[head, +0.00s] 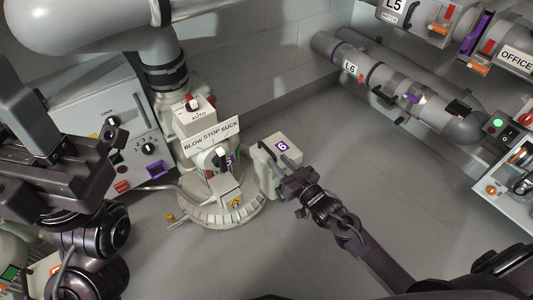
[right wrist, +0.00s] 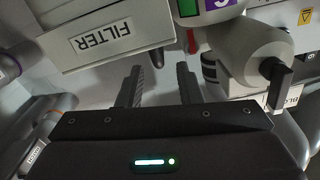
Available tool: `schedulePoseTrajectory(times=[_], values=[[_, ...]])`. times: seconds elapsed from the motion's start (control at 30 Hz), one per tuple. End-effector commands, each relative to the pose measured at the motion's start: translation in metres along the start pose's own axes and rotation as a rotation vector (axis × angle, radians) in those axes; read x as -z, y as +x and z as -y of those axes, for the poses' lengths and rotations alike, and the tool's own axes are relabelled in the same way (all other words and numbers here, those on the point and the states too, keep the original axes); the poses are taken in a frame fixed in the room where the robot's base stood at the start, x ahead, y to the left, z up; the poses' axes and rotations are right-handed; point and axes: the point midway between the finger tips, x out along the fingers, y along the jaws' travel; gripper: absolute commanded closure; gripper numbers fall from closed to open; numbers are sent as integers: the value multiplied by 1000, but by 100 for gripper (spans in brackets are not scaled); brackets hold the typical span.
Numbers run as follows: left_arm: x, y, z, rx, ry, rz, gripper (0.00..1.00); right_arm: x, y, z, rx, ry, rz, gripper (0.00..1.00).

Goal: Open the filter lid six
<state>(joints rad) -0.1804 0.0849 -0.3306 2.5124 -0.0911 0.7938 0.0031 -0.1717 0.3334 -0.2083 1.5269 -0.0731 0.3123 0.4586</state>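Filter six is a pale box (head: 268,168) with a purple "6" label (head: 283,147), beside the round base of the blower. In the right wrist view, a pale panel marked FILTER (right wrist: 100,38) is at upper left, and the purple label shows at the top. My right gripper (head: 291,181) is close to the box's right side. In the right wrist view its two fingers (right wrist: 157,85) stand apart with nothing gripped between them. A dark peg-like part shows just beyond them. My left gripper (head: 112,142) is at the left, away from the filter; its finger gap is unclear.
The blower unit (head: 212,160) with its BLOW STOP SUCK dial stands left of the filter. A control box (head: 105,110) is further left. Pipe L6 (head: 400,90) runs along the right wall. The grey floor right of the filter is clear apart from my arm.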

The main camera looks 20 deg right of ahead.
Motion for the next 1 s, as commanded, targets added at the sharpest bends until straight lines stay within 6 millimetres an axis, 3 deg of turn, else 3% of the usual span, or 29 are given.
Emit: schedulePoseTrajectory(times=[0.1,0.33,0.7,1.0], values=[[1,-1,-2,-12,3,-23,64,-3,22,-1,0,0,-3,67],[3,7,-6,-32,7,-55,64,-2,53,-1,0,0,-1,67],[4,11,-7,-37,8,-63,64,-1,60,0,-2,0,3,67],[4,11,-7,-37,8,-64,64,-1,60,0,-1,0,2,100]])
